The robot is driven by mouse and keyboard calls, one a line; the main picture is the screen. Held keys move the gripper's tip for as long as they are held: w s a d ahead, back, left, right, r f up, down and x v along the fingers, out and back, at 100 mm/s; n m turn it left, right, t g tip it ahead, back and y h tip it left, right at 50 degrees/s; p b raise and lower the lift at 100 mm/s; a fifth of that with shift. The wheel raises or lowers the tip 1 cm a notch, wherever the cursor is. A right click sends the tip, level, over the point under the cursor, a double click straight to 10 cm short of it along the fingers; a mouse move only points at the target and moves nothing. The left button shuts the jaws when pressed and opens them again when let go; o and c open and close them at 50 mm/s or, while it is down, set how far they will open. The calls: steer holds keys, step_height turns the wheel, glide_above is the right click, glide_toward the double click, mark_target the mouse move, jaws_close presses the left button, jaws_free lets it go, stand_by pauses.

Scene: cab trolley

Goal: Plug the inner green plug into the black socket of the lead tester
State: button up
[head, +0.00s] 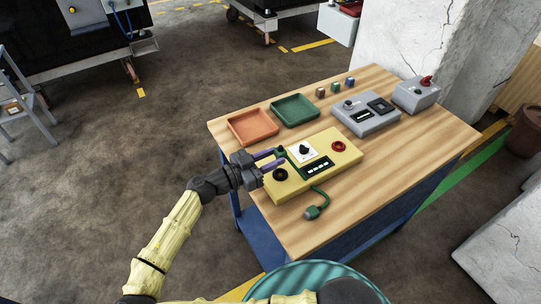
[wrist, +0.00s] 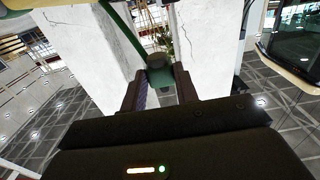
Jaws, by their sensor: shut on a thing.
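The yellow lead tester (head: 335,166) lies on the wooden table, with a black round socket (head: 280,174) at its near left corner and a red one (head: 338,146) at its right. My gripper (head: 274,158) is above the tester's left edge, behind the black socket in the head view. It is shut on a green plug, which shows between the fingers in the wrist view (wrist: 160,72) with a green cord running up from it. Another green plug (head: 312,212) lies on the table in front of the tester, on a green cord. The held plug is mostly hidden in the head view.
An orange tray (head: 253,126) and a green tray (head: 295,110) sit behind the tester. A grey device (head: 366,114) and a grey box with a red knob (head: 417,92) stand to the right. Small coloured blocks (head: 336,87) line the back. The table's front right is clear.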

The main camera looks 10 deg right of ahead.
steer(key=shift+s+d, duration=0.15)
steer(key=shift+s, duration=0.15)
steer(key=shift+w+f+b, duration=0.1)
steer(key=shift+f+b, duration=0.95)
steer(key=shift+f, duration=1.35)
steer(key=shift+w, duration=0.15)
steer(key=shift+s+b, duration=0.2)
steer(key=shift+b, duration=0.2)
steer(key=shift+s, duration=0.1)
steer(key=shift+w+b, duration=0.2)
steer(key=shift+b, duration=0.1)
steer(key=shift+b, duration=0.35)
stand_by(0.3)
